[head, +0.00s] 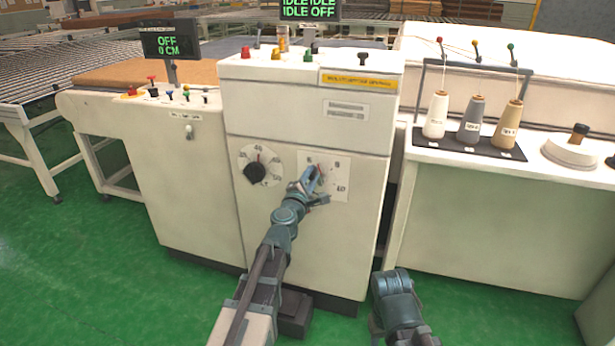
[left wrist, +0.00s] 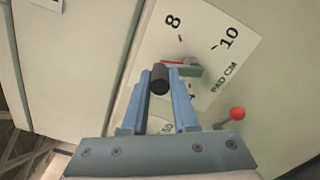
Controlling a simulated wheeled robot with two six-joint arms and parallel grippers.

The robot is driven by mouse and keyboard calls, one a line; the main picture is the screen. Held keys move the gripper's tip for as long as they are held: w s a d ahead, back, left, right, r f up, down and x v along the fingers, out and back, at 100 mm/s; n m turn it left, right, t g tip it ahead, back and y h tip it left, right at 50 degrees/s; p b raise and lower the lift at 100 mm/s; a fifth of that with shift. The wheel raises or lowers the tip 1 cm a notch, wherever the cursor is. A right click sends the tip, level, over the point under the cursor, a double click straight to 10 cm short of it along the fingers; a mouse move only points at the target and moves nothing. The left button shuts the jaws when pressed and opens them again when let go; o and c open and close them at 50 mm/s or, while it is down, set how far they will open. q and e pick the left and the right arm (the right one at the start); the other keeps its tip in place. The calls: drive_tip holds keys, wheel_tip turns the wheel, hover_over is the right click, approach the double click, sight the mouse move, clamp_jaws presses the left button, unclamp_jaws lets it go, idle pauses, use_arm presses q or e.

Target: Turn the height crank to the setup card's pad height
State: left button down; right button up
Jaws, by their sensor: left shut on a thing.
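The height crank's dial plate (head: 341,188) is on the front of the cream cabinet, with marks for pad height in cm. In the left wrist view the plate (left wrist: 222,62) shows 8, 10 and "PAD CM". The crank's grey arm and red pointer (left wrist: 187,69) lie across it. My left gripper (head: 315,180) is at the dial, and its blue fingers (left wrist: 160,92) are shut around the crank's black handle (left wrist: 158,76). The fingers hide part of the dial. I cannot make out a readable setup card. My right arm shows at the bottom, without its fingers.
A second dial with a black knob (head: 255,172) is just left of the crank. A display (head: 168,42) reads OFF, 0 CM. Thread cones (head: 471,120) stand on the right-hand table. A red-ball lever (left wrist: 237,114) is near the plate. Green floor is clear at the left.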

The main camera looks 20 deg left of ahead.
use_arm(q)
drive_tip(key=d+m, duration=0.1)
drive_tip(key=m, duration=0.3)
drive_tip(key=d+m, duration=0.1)
drive_tip(key=shift+s+d+m, duration=0.1)
drive_tip(key=shift+d+m, duration=0.25)
drive_tip(key=shift+m, duration=0.05)
drive_tip(key=shift+d+f+m+b, duration=0.15)
drive_tip(key=shift+d+m, duration=0.2)
drive_tip(key=shift+m, duration=0.6)
drive_tip(key=shift+d+f+m+b, duration=0.15)
drive_tip(key=shift+d+m, duration=0.2)
drive_tip(key=shift+m, duration=0.55)
drive_tip(key=shift+d+f+m+b, duration=0.15)
drive_tip(key=shift+d+m, duration=0.2)
drive_tip(key=shift+m, duration=0.6)
drive_tip(key=c, duration=0.7)
unclamp_jaws()
